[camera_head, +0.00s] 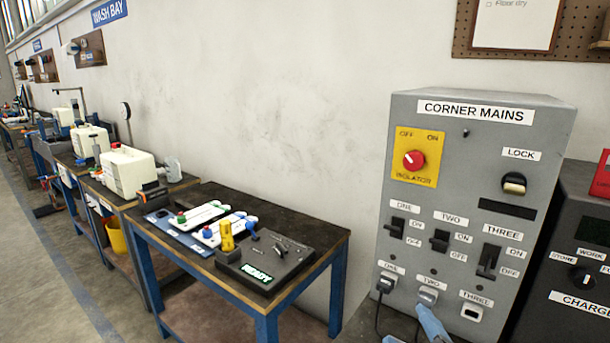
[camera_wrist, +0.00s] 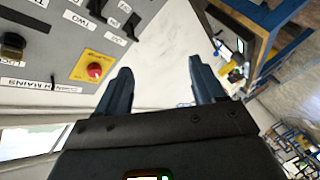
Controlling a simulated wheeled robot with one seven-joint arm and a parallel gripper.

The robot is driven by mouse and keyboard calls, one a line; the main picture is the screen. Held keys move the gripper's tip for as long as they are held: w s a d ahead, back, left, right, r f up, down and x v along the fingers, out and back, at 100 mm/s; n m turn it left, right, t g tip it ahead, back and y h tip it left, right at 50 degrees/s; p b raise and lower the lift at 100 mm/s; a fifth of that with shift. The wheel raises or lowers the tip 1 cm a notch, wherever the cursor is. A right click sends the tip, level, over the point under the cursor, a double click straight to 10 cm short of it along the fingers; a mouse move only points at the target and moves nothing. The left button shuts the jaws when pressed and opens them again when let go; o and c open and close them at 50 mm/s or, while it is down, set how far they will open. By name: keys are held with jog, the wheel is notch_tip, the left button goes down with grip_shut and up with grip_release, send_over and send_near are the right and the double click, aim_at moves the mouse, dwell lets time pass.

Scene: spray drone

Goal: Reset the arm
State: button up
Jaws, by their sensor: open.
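My gripper (camera_wrist: 160,72) is open and empty in the wrist view. Its two dark blue fingers stand wide apart, with pale wall and table edge beyond them. The grey Corner Mains cabinet (camera_head: 477,110) is at the right in the head view. It shows upside down at upper left in the wrist view (camera_wrist: 45,62), apart from the fingers. Its red isolator knob (camera_head: 414,160) sits on a yellow plate. A light blue part shows at the bottom edge of the head view below socket TWO; I cannot tell whether it touches the plug there.
A dark charger unit (camera_head: 570,255) stands right of the cabinet. A blue-legged bench (camera_head: 330,240) with trays and a yellow tool stands left of it. More benches with white machines (camera_head: 128,172) line the wall. The floor (camera_head: 35,265) at left is open.

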jog(key=s+f+m, duration=0.3)
jog(key=s+f, duration=0.2)
jog(key=s, duration=0.5)
jog(key=s+d+r+m, duration=0.1)
jog(key=s+d+m, duration=0.1)
jog(key=s, duration=1.2)
jog(key=s+d+r+m+g, duration=0.1)
jog(key=s+m, duration=0.4)
jog(key=s, duration=0.8)
jog(key=d+r, duration=0.1)
jog(key=d, duration=0.1)
jog(key=shift+s+d+g+y, duration=0.3)
jog(key=shift+s, duration=0.1)
jog(key=shift+r, duration=0.1)
jog(key=shift+c, duration=0.5)
